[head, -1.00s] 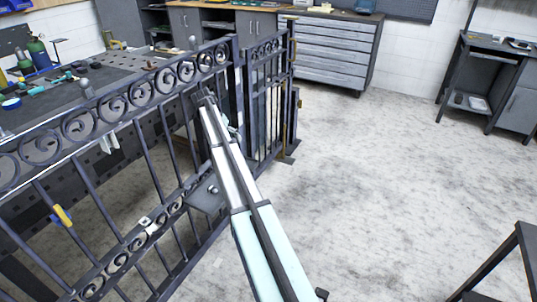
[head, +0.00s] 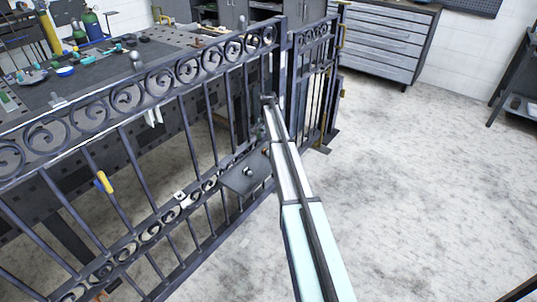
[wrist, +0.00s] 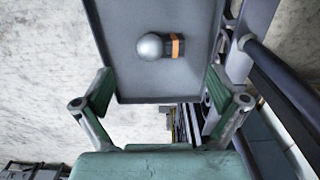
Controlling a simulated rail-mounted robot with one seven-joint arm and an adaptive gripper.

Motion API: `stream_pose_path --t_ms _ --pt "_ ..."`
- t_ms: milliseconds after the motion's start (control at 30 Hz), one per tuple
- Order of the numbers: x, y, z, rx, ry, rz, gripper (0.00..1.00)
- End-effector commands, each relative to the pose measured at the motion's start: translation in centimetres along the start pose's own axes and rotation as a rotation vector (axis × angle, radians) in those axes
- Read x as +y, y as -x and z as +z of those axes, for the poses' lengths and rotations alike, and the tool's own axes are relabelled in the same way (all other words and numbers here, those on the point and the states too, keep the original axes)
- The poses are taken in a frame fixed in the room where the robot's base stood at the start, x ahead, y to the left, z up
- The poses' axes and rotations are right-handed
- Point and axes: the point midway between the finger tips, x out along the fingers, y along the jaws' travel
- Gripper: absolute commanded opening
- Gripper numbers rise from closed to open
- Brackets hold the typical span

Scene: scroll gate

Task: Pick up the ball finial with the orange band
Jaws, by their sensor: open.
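The ball finial with the orange band (wrist: 151,47) lies on a grey tray (wrist: 125,80) in the wrist view, its silver ball to the left and the orange band and dark base to the right. In the head view the finial (head: 249,171) is a small shape on the tray (head: 237,184), which is by the gate's bars. My gripper (wrist: 160,88) is open and empty, its two green-padded fingers spread in the wrist view. The finial shows above and between the fingertips, apart from them. In the head view my arm hides most of the gripper.
The dark scrollwork gate (head: 150,82) stands along the left of my arm. A yellow-handled tool (head: 104,182) is on a bar. A workbench (head: 95,75) stands behind. The floor to the right (head: 420,180) is open.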

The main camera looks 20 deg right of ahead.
Motion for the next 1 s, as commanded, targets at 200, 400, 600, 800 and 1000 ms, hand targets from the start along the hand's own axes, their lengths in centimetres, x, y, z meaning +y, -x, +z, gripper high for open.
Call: stream_pose_path --t_ms 200,400,600,800,1000 --pt "0.0 -1.7 0.0 0.0 0.0 0.0 0.96" --pt "-0.1 -2.8 -0.1 0.0 0.0 0.001 0.96" --pt "-0.1 -5.5 -0.2 -0.001 0.001 0.001 0.96" --pt "-0.1 -6.9 -0.2 0.001 0.001 0.0 0.96" --pt "-0.1 -6.9 -0.2 0.001 0.001 0.0 0.86"
